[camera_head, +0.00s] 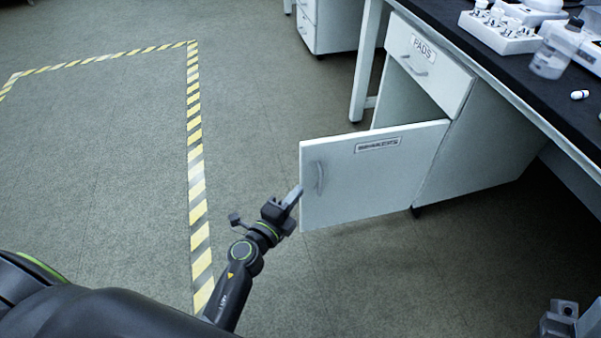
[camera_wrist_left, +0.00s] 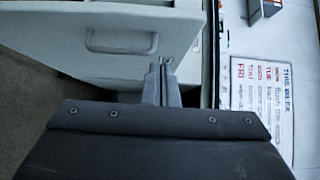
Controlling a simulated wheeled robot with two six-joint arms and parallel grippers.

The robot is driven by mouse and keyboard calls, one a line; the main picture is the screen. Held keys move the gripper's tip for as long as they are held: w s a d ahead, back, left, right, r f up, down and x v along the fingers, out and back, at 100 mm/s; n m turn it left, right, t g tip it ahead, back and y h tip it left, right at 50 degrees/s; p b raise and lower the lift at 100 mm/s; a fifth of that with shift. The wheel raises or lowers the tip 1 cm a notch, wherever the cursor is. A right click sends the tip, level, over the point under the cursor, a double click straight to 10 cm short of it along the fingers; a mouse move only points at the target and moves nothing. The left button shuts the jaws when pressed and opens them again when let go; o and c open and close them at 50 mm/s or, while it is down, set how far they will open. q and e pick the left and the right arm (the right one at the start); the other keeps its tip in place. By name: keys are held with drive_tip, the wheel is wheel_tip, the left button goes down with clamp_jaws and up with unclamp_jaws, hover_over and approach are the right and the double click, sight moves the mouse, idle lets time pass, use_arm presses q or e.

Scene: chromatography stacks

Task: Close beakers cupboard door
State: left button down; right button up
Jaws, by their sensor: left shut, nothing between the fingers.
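The beakers cupboard door (camera_head: 372,178) stands swung open below the drawer marked PADS, with its labelled outer face toward me. Its grey handle (camera_head: 320,177) is upright near the free edge. My left gripper (camera_head: 297,194) is shut and empty, with its tips close to that free edge, left of the handle. I cannot tell whether they touch the door. In the left wrist view the shut fingers (camera_wrist_left: 163,75) point at a white panel with a handle (camera_wrist_left: 121,42), beside its edge. Part of my right gripper (camera_head: 562,318) shows at the lower right; its jaws are unclear.
A dark worktop (camera_head: 500,65) above holds white racks with vials (camera_head: 500,32) and a clear bottle (camera_head: 553,52). Another white cabinet (camera_head: 338,22) stands at the back. The floor left of the door is clear, with yellow-black tape (camera_head: 196,170).

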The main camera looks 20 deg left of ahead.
sight(309, 162)
use_arm(q)
drive_tip(key=w, duration=0.4)
drive_tip(key=w+b, duration=0.1)
drive_tip(key=w, duration=0.1)
drive_tip(key=shift+w+a+f, duration=0.1)
drive_tip(key=shift+w+a, duration=0.15)
drive_tip(key=shift+w, duration=0.15)
drive_tip(key=shift+w+a, duration=0.35)
drive_tip(key=shift+w, duration=0.2)
